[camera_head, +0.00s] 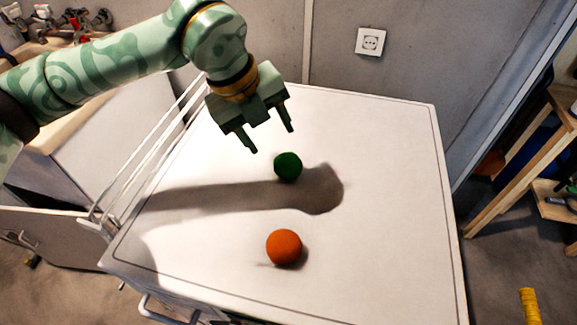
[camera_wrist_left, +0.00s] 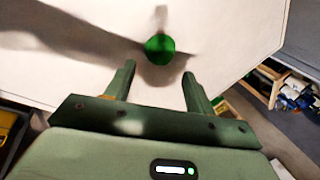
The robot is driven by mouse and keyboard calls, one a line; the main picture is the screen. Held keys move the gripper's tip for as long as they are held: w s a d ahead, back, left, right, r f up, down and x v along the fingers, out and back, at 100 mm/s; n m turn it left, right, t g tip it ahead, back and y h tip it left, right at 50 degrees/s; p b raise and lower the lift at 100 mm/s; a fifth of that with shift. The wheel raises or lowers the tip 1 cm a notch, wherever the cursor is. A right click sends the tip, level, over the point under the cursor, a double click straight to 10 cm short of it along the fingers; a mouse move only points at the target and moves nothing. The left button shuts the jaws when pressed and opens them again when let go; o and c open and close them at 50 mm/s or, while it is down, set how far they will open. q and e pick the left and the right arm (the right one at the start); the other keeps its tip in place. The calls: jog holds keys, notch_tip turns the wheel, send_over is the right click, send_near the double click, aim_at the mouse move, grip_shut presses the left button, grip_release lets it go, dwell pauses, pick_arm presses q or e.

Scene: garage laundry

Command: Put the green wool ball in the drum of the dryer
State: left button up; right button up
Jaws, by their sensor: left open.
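The green wool ball (camera_head: 288,166) rests on the white top of a cabinet-like appliance (camera_head: 385,215). My left gripper (camera_head: 271,140) is open and empty, above the top and a little up and left of the ball in the head view. In the left wrist view the ball (camera_wrist_left: 160,49) shows beyond and between the two open fingertips (camera_wrist_left: 157,75), apart from them. I cannot tell whether the white-topped appliance is the dryer; no drum is visible. My right gripper is not in view.
An orange ball (camera_head: 284,247) lies on the same top, nearer the front. A white wire rack (camera_head: 150,150) stands along the left edge. A grey wall with a socket (camera_head: 370,42) is behind. Wooden shelving (camera_head: 525,160) stands at the right. The right part of the top is clear.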

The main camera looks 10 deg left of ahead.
aim_at(284, 158)
pick_arm(q)
jog(key=b+x, duration=0.1)
jog(key=x, duration=0.3)
jog(key=b+x, duration=0.2)
jog(key=x, duration=0.3)
jog(key=shift+w+f+b, duration=0.1)
jog(key=shift+b, duration=0.2)
jog(key=shift+d+f, duration=0.1)
jog(key=shift+c, duration=0.3)
jog(key=c, duration=0.7)
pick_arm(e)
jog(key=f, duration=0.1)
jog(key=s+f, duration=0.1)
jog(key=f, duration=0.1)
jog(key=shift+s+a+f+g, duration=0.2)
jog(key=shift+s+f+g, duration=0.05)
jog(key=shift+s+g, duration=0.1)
pick_arm(q)
jog(key=shift+r, duration=0.25)
jog(key=shift+c, duration=0.2)
